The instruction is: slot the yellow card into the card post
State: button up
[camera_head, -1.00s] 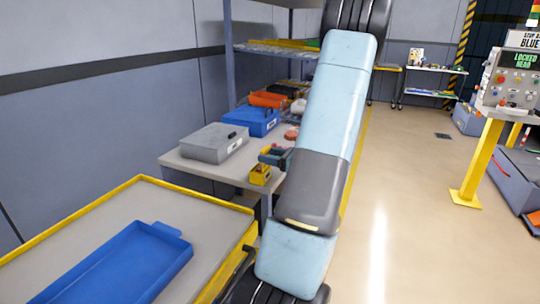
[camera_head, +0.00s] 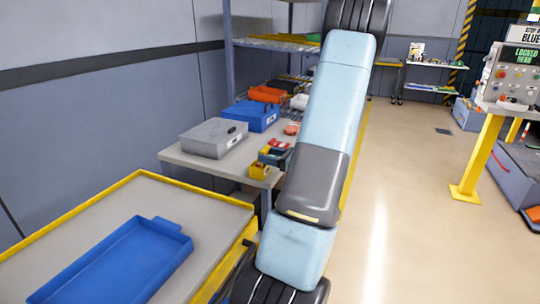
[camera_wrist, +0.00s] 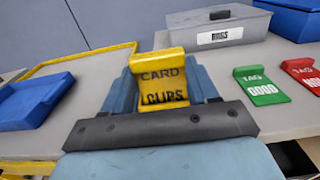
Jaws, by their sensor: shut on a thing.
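In the wrist view my gripper (camera_wrist: 166,96) is shut on the yellow card (camera_wrist: 163,68), which stands between the two blue-grey fingers. Dark lettering on its face reads CARD above a second, shaded word. In the head view the yellow card (camera_head: 259,171) shows at the front edge of the grey worktable, and my forearm hides part of the gripper. A green tag (camera_wrist: 260,85) and a red tag (camera_wrist: 304,75) lie on the worktable to the right of the gripper in the wrist view. I cannot make out the card post in either view.
A grey case (camera_head: 214,139) and a blue box (camera_head: 250,116) stand on the worktable (camera_head: 180,158). A blue tray (camera_head: 115,265) lies on a yellow-edged cart at lower left. A control console (camera_head: 512,78) on a yellow post stands right. The floor between is clear.

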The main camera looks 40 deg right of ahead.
jog(key=shift+f, duration=0.9)
jog(key=o, duration=1.1)
jog(key=v, duration=1.3)
jog(key=shift+s, duration=0.4)
jog(key=shift+d+f, duration=0.1)
jog(key=w+a+r+n+g+y, duration=0.1)
jog(key=w+a+r+n+g, duration=0.15)
jog(key=a+n+g, duration=0.4)
jog(key=w+a+r+n+g+y, duration=0.1)
jog(key=w+a+r+n+g, duration=0.2)
jog(key=a, duration=0.7)
jog(key=w+a+r+n+g+y, duration=0.1)
jog(key=a+r+n+g, duration=0.3)
jog(key=a, duration=0.5)
jog(key=s+a+r+n+t+h, duration=0.1)
jog(key=s+a+r+n+h, duration=0.4)
jog(key=a+n, duration=0.2)
jog(key=s+a+r+n+t+h, duration=0.1)
jog(key=s+a+r+n+h, duration=0.3)
jog(key=n, duration=0.7)
jog(key=s+a+r, duration=0.1)
jog(key=a+r, duration=0.1)
jog(key=a, duration=0.1)
jog(key=shift+a+h, duration=0.4)
